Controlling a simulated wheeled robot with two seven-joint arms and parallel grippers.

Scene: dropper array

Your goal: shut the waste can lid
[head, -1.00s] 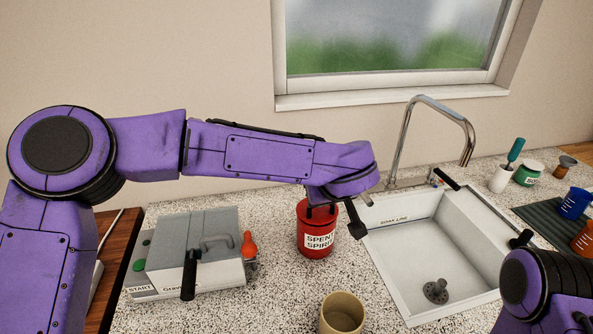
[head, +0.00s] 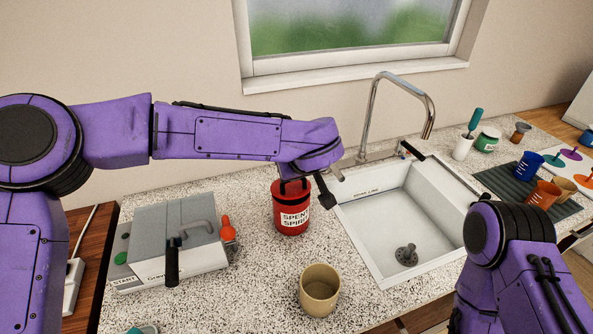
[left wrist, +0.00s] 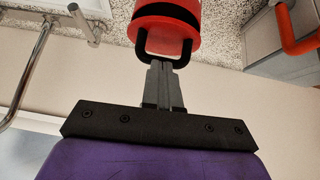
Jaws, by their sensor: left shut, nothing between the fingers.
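The red waste can (head: 291,217), labelled as spent spirit, stands upright on the counter left of the sink. My left wrist hangs over it and partly hides its top in the head view. In the left wrist view the can (left wrist: 166,10) has a black band and a red top with a black hoop. Whether the lid is fully seated I cannot tell. My left gripper (left wrist: 163,68) is shut and empty, its fingertips close to the hoop; contact is unclear. My right arm shows at the lower right of the head view, but its gripper is out of view.
A grey boxy machine (head: 178,240) with an orange-red bulb (head: 228,231) stands left of the can. A tan cup (head: 320,291) stands in front. The sink (head: 385,225) and tap (head: 398,80) are to the right. Speckled counter is clear between can and cup.

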